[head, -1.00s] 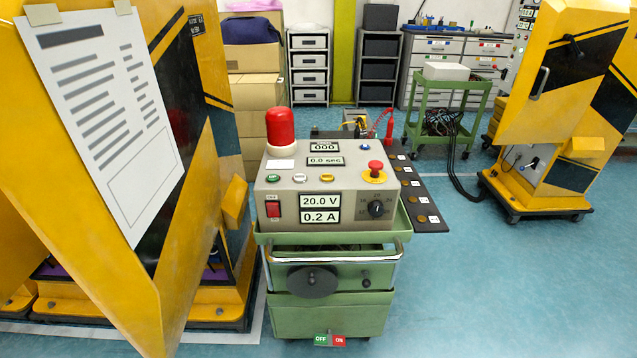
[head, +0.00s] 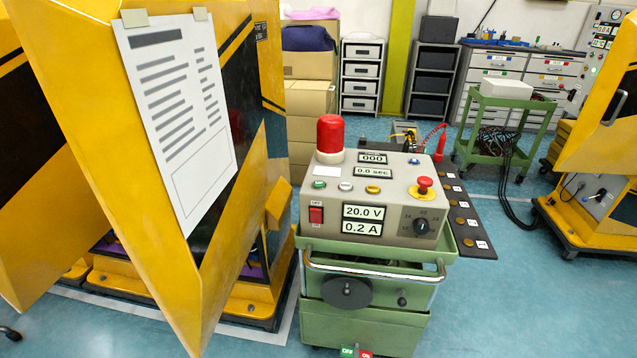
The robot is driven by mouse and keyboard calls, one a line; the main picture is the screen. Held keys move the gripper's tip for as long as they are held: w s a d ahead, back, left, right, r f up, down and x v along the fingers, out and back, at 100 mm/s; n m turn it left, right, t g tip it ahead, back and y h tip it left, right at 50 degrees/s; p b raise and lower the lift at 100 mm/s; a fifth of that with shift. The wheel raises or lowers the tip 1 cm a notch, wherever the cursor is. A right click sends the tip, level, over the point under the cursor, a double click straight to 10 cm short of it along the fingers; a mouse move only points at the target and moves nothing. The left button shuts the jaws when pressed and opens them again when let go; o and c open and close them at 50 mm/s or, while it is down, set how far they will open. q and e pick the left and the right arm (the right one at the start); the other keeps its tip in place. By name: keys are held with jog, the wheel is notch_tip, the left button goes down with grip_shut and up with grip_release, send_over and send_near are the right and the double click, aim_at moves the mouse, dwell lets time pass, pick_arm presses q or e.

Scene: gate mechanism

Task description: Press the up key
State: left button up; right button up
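A grey control box (head: 379,201) sits on a green cart in the middle of the head view. On its top are a green button (head: 319,184), a white button (head: 345,186) and a yellow button (head: 372,189). A red mushroom button (head: 425,184) stands at the right, and a red lamp (head: 330,135) at the back left. A red rocker switch (head: 316,215) and a dark knob (head: 421,226) are on the front. I cannot tell which of these is the up key; their labels are too small to read. Neither of my grippers is in view.
A yellow gate cabinet (head: 90,75) with a paper sheet (head: 178,110) stands close on the left. The green cart (head: 370,325) has a front rail. Another yellow cabinet (head: 602,140) is at the right edge. The blue floor (head: 520,300) right of the cart is clear.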

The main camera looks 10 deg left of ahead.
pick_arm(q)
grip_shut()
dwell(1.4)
